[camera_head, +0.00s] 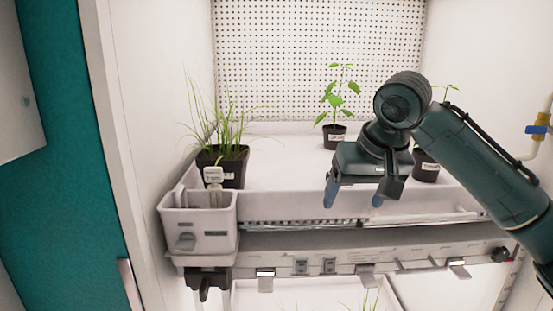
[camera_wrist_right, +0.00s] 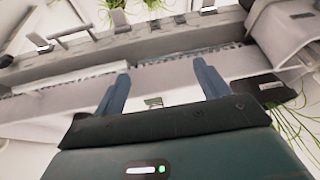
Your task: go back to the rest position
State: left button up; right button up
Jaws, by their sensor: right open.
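My right gripper (camera_head: 352,198) is in front of the shelf's front edge in the head view, at the right of centre. Its two blue fingers are apart with nothing between them. In the right wrist view the open fingers (camera_wrist_right: 160,88) point toward the shelf's front rail. My left gripper is not in view.
A white shelf tray (camera_head: 285,165) holds a grassy potted plant (camera_head: 222,165), a leafy potted plant (camera_head: 336,135) and a third pot (camera_head: 426,168) partly behind my arm. A grey box (camera_head: 198,222) hangs at the front left corner. A lower tray (camera_head: 300,293) shows below.

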jog(key=s+a+f+n+t+y, duration=0.1)
jog(key=a+f+y, duration=0.25)
jog(key=f, duration=1.05)
jog(key=s+a+f+t+y, duration=0.15)
jog(key=a+f, duration=0.25)
jog(key=f, duration=0.9)
jog(key=s+d+f+t+h, duration=0.1)
jog(key=s+d+f, duration=0.3)
jog(key=s+f, duration=0.4)
jog(key=s+d+f+t+h, duration=0.2)
jog(key=s+d+f, duration=0.3)
jog(key=s+f, duration=0.4)
jog(key=s, duration=0.3)
jog(key=shift+s+d+f+h, duration=0.15)
jog(key=shift+s+d+h, duration=0.05)
jog(key=shift+s+h, duration=0.2)
jog(key=shift+w, duration=0.1)
